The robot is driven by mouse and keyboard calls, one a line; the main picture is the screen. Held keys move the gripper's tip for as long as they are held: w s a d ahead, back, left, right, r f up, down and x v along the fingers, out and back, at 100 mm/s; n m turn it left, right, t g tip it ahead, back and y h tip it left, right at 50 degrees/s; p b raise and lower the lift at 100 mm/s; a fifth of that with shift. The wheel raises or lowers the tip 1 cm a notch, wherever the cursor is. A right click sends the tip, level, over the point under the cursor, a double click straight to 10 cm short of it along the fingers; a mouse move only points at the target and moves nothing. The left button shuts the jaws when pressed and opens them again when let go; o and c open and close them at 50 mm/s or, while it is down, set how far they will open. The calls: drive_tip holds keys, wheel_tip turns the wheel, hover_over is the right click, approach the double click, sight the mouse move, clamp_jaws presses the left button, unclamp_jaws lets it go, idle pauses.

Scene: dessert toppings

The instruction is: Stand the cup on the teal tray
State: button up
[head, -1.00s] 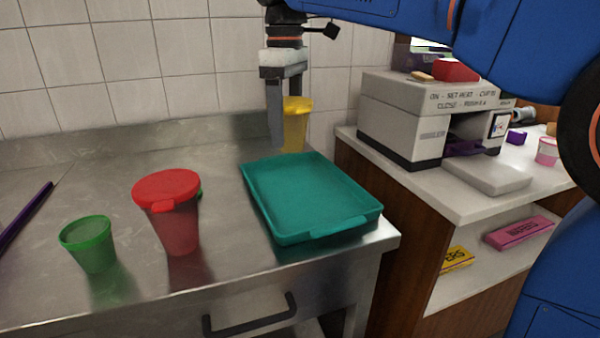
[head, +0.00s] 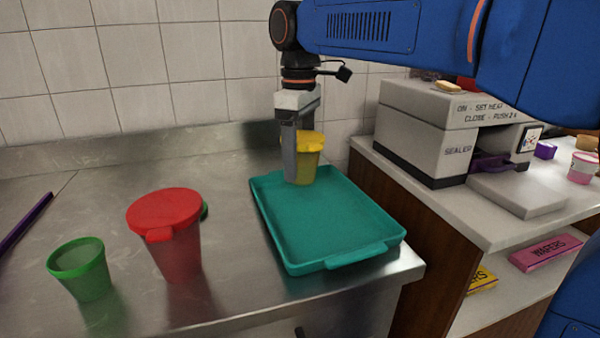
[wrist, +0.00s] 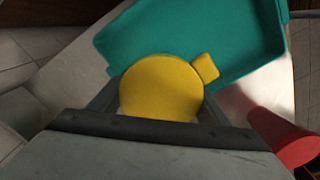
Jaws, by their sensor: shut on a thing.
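A yellow lidded cup (head: 309,160) is upright between the fingers of my gripper (head: 298,165), which is shut on it. In the head view the cup shows at the back edge of the teal tray (head: 330,230). I cannot tell whether its base touches the tray or hangs just above it. In the wrist view the cup's round yellow lid (wrist: 161,88) with its tab covers part of the tray (wrist: 225,45). The tray is otherwise empty. A gripper finger hides the cup's left side in the head view.
A red lidded cup (head: 172,240) and an open green cup (head: 82,270) stand left of the tray on the steel counter (head: 225,285). A purple stick (head: 25,222) lies at far left. A grey sealer (head: 440,135) stands on the side counter at right.

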sight(300, 136)
drive_tip(key=shift+f, duration=1.75)
drive_tip(key=o, duration=1)
drive_tip(key=shift+f, duration=0.1)
wheel_tip(300, 136, up, 12)
drive_tip(key=shift+r, duration=0.1)
